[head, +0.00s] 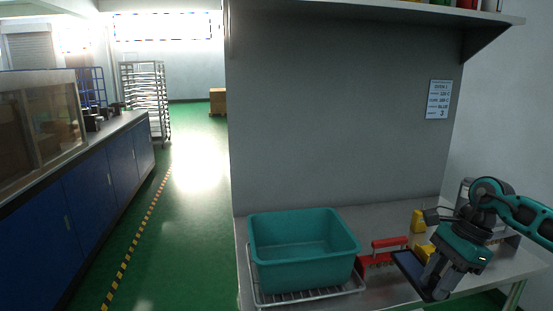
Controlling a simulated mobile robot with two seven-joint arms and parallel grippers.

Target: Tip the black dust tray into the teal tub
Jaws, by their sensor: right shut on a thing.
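The teal tub (305,274) stands upright on a wire rack on the metal bench, its open top facing up. I see no contents in the part of its inside that shows. My right gripper (432,278) is at the right of the bench, pointing down, shut on the black dust tray (408,266). The tray is a dark flat piece left of the fingers, and it looks tilted. The fingers and hand hide part of it. The tray is to the right of the tub and apart from it. My left gripper is not in view.
A red-handled tool (390,243) lies between tub and tray. A yellow block (418,220) stands behind my right gripper. The wire rack (312,295) sticks out below the tub. A grey panel (340,110) closes off the back, with a shelf (380,12) above. The green aisle at left is clear.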

